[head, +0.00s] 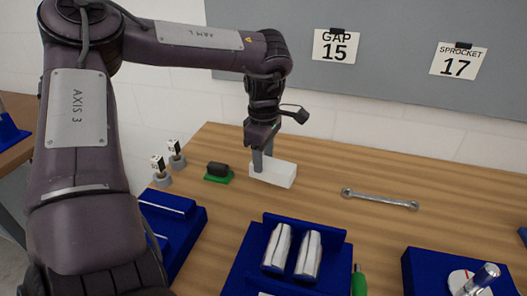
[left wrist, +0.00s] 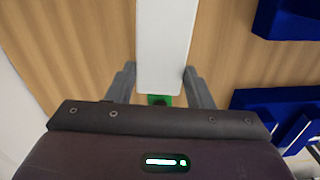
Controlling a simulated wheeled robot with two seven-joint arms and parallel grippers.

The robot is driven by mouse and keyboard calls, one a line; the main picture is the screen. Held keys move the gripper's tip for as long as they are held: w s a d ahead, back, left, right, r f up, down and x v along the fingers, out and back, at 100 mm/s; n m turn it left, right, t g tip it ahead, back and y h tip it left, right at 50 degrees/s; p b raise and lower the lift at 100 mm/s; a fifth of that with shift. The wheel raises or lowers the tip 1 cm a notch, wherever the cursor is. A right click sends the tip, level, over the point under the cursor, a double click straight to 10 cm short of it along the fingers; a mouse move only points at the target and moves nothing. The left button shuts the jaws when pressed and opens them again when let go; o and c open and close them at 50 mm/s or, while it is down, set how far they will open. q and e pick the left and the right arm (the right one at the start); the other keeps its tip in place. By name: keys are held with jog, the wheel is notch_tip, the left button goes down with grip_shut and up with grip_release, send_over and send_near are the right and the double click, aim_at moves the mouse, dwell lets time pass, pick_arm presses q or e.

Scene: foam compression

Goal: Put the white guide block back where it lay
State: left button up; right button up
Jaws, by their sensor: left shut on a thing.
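The white guide block (head: 280,174) is near the back left of the wooden table, lying level at or just above its surface; I cannot tell whether it touches. My left gripper (head: 263,160) points down and is shut on its left end. In the left wrist view the block (left wrist: 163,40) runs lengthwise between the two fingers of the gripper (left wrist: 161,78). My right gripper is not in view.
A black piece on a green base (head: 218,178) stands just left of the block. Two small tagged posts (head: 162,181) are further left. A wrench (head: 380,200) lies to the right. A blue holder with two metal pieces (head: 333,237) is in front. The table between block and wrench is clear.

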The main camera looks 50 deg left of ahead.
aim_at(264, 162)
pick_arm(q)
jog(key=shift+f+b, duration=0.6)
jog(key=shift+f, duration=0.45)
jog(key=shift+f+b, duration=0.35)
jog(key=shift+f, duration=0.9)
jog(key=shift+f, duration=0.3)
jog(key=o, duration=1.1)
jog(key=shift+o, duration=0.2)
jog(key=shift+r, duration=0.1)
